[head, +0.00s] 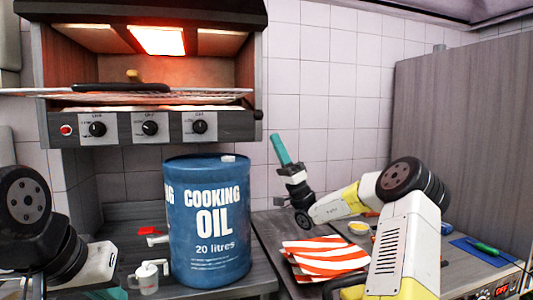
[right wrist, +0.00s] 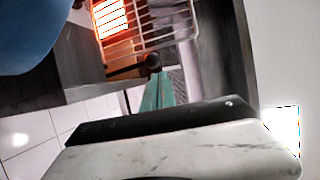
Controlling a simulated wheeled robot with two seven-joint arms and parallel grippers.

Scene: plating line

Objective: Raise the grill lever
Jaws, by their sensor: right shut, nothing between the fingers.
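The grill (head: 150,80) is at the upper left of the head view, with a glowing red element, a wire rack and three front knobs. A black ball knob (head: 258,115) at its lower right corner appears to be the lever's end. In the right wrist view the black ball (right wrist: 153,61) sits on a dark rod, just beyond my teal fingertips. My right gripper (head: 279,148) is shut and empty, pointing up, below and right of the grill; its fingers show in the right wrist view (right wrist: 158,92). I cannot tell whether they touch the lever. My left gripper is not visible.
A blue cooking oil drum (head: 208,225) stands on the counter below the grill, left of my right gripper. Red-and-white striped papers (head: 325,255), a small yellow bowl (head: 358,227) and a blue mat (head: 485,251) lie to the right.

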